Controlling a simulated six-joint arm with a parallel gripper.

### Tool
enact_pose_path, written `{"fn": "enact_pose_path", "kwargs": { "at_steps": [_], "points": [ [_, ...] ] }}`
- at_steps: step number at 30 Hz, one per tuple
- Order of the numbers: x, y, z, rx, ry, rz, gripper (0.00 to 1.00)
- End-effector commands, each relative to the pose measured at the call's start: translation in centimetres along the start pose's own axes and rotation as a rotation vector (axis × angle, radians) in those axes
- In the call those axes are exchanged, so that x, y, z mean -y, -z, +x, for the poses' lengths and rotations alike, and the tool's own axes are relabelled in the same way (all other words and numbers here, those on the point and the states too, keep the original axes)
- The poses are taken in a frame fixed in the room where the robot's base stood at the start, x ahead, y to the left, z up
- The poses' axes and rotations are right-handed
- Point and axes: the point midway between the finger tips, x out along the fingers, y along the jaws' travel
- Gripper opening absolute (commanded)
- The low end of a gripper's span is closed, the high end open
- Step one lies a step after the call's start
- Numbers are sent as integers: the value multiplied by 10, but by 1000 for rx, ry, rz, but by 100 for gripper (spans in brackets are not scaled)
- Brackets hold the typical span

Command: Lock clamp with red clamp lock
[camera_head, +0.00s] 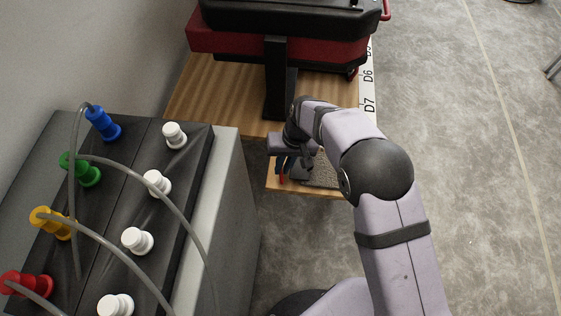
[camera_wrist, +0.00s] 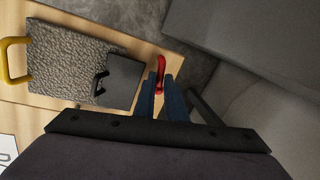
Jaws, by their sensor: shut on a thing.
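The red clamp lock (camera_wrist: 160,72) is a small elongated red piece between the tips of my gripper's dark blue fingers (camera_wrist: 160,90) in the wrist view. My gripper (camera_head: 287,166) is shut on it. In the head view a small red part of the lock (camera_head: 282,178) shows below the gripper, near the front left edge of the wooden bench. A dark grey notched block (camera_wrist: 122,80), which may be the clamp, is left of the fingers in the wrist view. I cannot tell whether the lock touches it. My arm hides much of this area in the head view.
A rough grey slab (camera_wrist: 68,62) with a yellow handle (camera_wrist: 12,58) lies beside the dark block on the wooden bench (camera_head: 215,95). A red and black machine (camera_head: 285,35) stands behind. A grey cabinet (camera_head: 240,180) with coloured plugs and hoses is at left.

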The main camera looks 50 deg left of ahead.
Motion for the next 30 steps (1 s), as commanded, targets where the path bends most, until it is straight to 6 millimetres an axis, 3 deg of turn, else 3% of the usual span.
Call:
{"fn": "enact_pose_path", "kwargs": {
  "at_steps": [18,30],
  "points": [
    [-14,-8,-7,-110,0,548,0],
    [-18,-11,-6,-149,1,733,0]
  ]
}}
